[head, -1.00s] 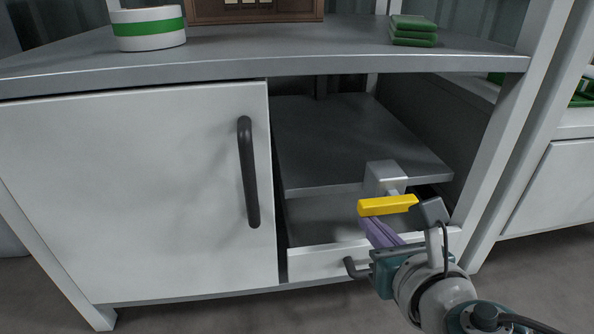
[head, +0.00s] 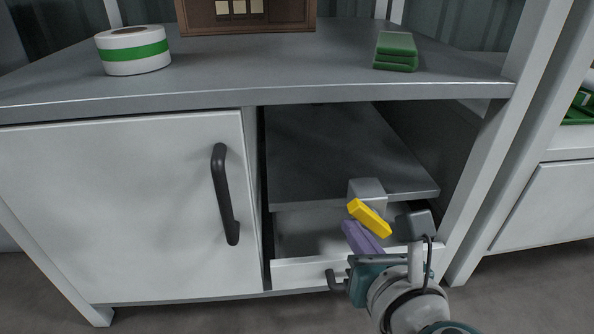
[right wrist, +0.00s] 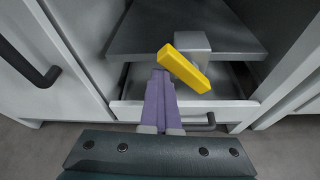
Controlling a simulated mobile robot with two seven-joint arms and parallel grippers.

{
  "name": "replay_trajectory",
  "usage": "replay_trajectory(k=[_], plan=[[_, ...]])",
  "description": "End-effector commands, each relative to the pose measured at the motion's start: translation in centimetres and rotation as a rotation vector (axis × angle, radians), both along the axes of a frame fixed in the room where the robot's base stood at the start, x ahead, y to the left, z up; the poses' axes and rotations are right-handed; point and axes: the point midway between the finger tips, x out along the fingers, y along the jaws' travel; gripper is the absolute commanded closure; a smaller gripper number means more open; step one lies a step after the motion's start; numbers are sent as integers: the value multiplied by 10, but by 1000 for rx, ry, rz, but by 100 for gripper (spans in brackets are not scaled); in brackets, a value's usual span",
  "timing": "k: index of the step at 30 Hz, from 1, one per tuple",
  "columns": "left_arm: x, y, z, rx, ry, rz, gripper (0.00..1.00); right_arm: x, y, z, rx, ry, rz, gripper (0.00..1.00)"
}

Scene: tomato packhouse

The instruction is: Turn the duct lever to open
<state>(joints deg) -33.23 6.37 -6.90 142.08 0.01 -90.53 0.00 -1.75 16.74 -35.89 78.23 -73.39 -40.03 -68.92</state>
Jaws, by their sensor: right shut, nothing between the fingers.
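The duct lever (head: 370,218) is a yellow bar on a grey block (head: 367,188) at the front of the grey shelf in the open cabinet bay. In the head view it slants down to the right. It also shows in the right wrist view (right wrist: 184,68), slanting the same way. My right gripper (head: 350,228) has purple fingers, shut and empty. Its tips (right wrist: 160,74) are close by the lever's left end; I cannot tell whether they touch it. My left gripper is in neither view.
A white cabinet door (head: 130,215) with a dark handle (head: 225,195) is shut on the left. A white drawer front (head: 300,272) lies below the lever. A tape roll (head: 133,52) and green stacked pads (head: 396,52) stand on the worktop (head: 260,75).

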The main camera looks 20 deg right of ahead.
Motion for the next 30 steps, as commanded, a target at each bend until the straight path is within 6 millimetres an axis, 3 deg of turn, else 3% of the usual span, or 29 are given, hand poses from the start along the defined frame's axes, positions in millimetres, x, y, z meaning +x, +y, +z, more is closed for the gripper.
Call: replay_trajectory(k=[4,17,24,30], plan=[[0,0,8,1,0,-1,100,-1,-5,8,125,-32,-3,100],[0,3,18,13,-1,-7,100,-4,-18,20,128,-32,-3,100],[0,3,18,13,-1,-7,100,-5,-25,23,264,-65,-5,100],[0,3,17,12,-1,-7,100,-6,-28,25,260,-65,-4,100]])
